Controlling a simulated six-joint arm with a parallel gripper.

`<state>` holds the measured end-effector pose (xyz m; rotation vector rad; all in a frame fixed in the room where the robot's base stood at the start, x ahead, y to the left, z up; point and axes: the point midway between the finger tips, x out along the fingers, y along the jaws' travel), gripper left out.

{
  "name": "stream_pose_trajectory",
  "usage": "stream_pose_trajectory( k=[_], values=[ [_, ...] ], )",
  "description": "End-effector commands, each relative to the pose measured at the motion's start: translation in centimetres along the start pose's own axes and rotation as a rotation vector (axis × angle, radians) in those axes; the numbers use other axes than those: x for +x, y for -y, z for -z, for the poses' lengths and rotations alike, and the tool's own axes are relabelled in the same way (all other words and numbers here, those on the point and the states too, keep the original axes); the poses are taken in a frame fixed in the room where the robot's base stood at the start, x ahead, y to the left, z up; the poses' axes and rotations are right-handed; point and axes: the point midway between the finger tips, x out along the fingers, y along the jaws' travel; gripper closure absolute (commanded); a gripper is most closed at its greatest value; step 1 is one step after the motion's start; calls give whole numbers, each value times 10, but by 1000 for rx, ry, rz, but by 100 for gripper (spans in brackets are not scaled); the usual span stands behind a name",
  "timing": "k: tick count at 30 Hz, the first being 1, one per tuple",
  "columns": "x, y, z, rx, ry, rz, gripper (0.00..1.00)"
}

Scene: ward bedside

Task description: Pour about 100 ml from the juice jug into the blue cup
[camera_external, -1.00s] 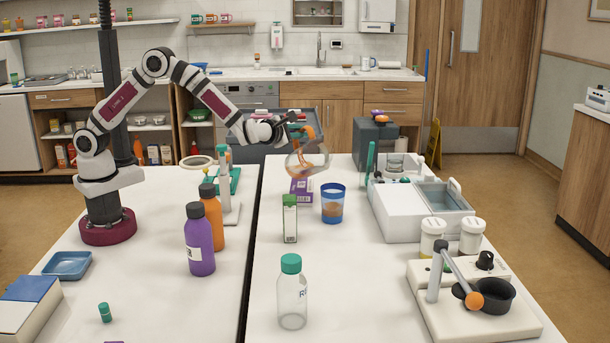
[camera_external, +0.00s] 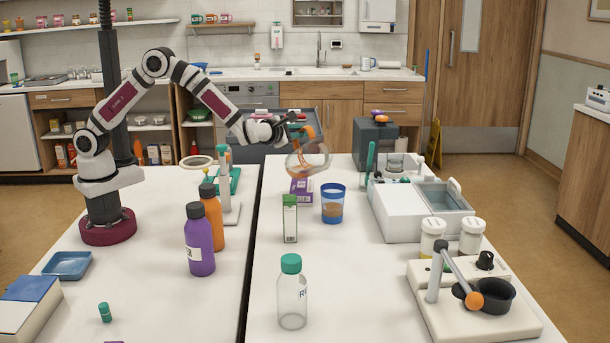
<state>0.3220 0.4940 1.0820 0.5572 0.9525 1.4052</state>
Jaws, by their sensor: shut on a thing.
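The juice jug (camera_external: 314,160) is a clear vessel with orange juice low in it. It is held tilted in the air above and a little left of the blue cup. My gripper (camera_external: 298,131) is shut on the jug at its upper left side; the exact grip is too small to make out. The blue cup (camera_external: 333,192) stands upright on the table, see-through, with orange-brown liquid in its lower part. No stream between jug and cup can be made out.
A purple box (camera_external: 301,193) and a green-white carton (camera_external: 290,222) stand left of the cup. A white bath unit (camera_external: 405,212) is to its right. Purple (camera_external: 200,245) and orange (camera_external: 212,220) bottles and a clear green-capped bottle (camera_external: 292,298) stand nearer.

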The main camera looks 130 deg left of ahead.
Motion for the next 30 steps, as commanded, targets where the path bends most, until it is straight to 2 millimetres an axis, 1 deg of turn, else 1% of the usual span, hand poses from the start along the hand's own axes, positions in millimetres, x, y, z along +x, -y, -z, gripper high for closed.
stream_pose_trajectory(
  k=[2, 5, 8, 9, 12, 15, 21, 25, 30],
  values=[
    [0, -1, 0, -8, 1, 2, 100],
    [3, -2, 6, -77, -1, 31, 100],
    [7, -12, 16, -233, -1, 92, 100],
    [9, -16, 21, -305, -2, 123, 100],
    [17, -18, 40, -434, -4, 179, 100],
    [24, -17, 56, -561, -4, 234, 100],
    [33, -8, 78, -753, -3, 314, 100],
    [36, -3, 86, -831, -2, 346, 100],
    [38, 0, 89, -877, 0, 366, 100]
  ],
)
